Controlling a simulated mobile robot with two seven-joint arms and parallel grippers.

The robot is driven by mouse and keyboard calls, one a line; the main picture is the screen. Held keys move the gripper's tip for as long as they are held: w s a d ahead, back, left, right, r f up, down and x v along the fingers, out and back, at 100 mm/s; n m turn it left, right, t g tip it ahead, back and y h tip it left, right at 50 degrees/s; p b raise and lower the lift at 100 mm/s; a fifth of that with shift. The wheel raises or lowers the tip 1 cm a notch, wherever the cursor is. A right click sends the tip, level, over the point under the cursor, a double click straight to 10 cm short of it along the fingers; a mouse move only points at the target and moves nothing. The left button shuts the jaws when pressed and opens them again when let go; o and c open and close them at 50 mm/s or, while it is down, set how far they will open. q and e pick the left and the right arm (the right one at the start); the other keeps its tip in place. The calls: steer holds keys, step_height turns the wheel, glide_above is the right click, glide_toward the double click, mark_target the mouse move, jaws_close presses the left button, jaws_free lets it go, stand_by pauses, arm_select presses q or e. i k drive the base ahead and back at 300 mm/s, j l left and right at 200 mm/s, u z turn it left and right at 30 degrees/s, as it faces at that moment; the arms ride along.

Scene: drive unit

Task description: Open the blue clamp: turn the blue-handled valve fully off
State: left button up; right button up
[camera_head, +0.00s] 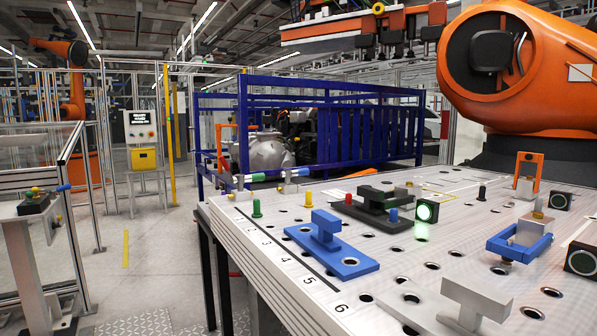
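A small metal fitting (290,183) with what looks like a blue handle (301,172) stands at the far left edge of the work table. It is small, so I cannot tell the handle's exact setting. A similar fitting (239,184) with a greenish handle (257,178) is to its left. A blue T-shaped block on a blue plate (357,268) lies on the table's left part. A blue clamp-like frame (535,250) around a grey block is at the right; I cannot tell whether it is open. Neither of my grippers is in view.
A large orange robot arm (550,85) stands behind right. A blue cage (330,135) is behind.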

mark_target(286, 174)
steer(key=i+j, duration=0.25)
steer(key=j, duration=0.2)
steer(key=i+j+u, duration=0.1)
steer(key=i+j, duration=0.15)
steer(key=j, duration=0.2)
steer(key=i+j, duration=0.3)
steer(key=j, duration=0.15)
steer(key=u, duration=0.05)
